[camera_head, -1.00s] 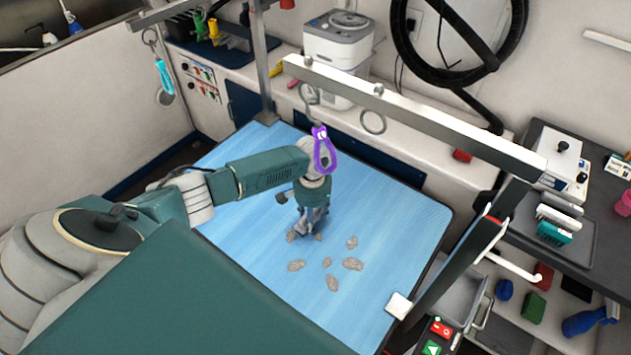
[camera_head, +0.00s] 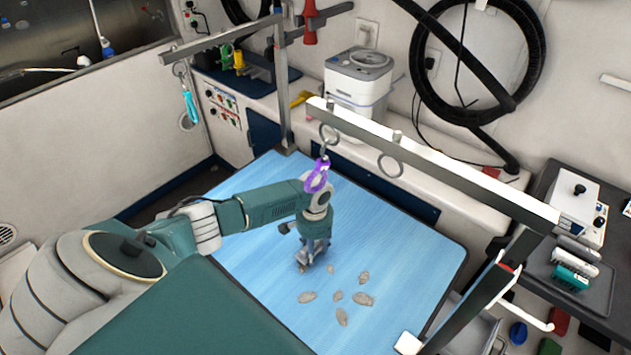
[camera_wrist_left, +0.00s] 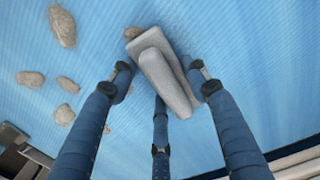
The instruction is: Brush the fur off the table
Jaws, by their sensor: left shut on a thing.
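The blue grooming table (camera_head: 420,245) has several grey-brown fur clumps (camera_head: 364,277) lying on its middle and front part. My left gripper (camera_head: 308,264) points down at the tabletop, just left of the clumps. In the left wrist view, its three blue fingers (camera_wrist_left: 160,90) are shut around a pale grey block-like tool (camera_wrist_left: 165,82), apparently the brush. Its far end lies beside one fur clump (camera_wrist_left: 132,33); I cannot tell if they touch. Other clumps (camera_wrist_left: 62,25) lie to the left in that view. My right gripper is not in view.
A white overhead bar (camera_head: 430,160) with rings and a purple loop (camera_head: 317,176) crosses above the table, close to my left arm. A post (camera_head: 465,300) stands at the table's right. A white machine (camera_head: 358,82) stands on the back counter. The right tabletop is clear.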

